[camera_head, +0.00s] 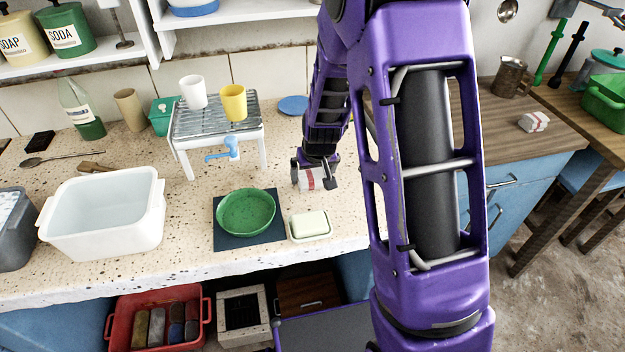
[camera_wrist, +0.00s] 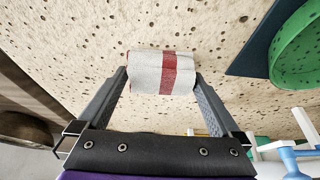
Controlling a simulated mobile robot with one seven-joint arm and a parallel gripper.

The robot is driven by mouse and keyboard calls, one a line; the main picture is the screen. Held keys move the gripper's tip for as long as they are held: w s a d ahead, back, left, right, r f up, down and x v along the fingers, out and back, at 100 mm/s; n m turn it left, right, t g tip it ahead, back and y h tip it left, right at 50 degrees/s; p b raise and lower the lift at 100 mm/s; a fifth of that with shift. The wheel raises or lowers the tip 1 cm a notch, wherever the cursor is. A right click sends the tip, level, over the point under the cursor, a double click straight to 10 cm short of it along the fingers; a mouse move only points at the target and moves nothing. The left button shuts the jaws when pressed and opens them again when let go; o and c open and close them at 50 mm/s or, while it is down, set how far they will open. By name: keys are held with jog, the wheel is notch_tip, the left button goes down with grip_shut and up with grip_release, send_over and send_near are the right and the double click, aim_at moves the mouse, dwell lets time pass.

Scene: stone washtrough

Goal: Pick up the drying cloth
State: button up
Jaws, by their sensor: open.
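A rolled pale grey cloth with red stripes (camera_wrist: 150,73) lies on the speckled stone counter. It also shows in the head view (camera_head: 307,180), partly hidden by my gripper. My gripper (camera_head: 314,182) is open and low over the counter. In the wrist view its two fingertips (camera_wrist: 162,76) stand on either side of the cloth, close to its ends. I cannot tell whether they touch it. A similar small white cloth with a red stripe (camera_head: 533,122) lies on the wooden counter at the right.
A green bowl (camera_head: 245,212) on a dark mat (camera_head: 224,235) and a soap dish (camera_head: 310,226) stand left and in front of my gripper. A rack (camera_head: 215,120) with a white cup (camera_head: 193,92) and a yellow cup (camera_head: 234,103) stands further left. A blue disc (camera_head: 293,105) lies behind.

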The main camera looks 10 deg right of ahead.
aim_at(312, 174)
jog(key=shift+c, duration=0.3)
jog(key=c, duration=1)
notch_tip(312, 174, up, 10)
jog(key=shift+r+p, duration=0.1)
jog(key=shift+p, duration=0.7)
jog(key=shift+c, duration=0.2)
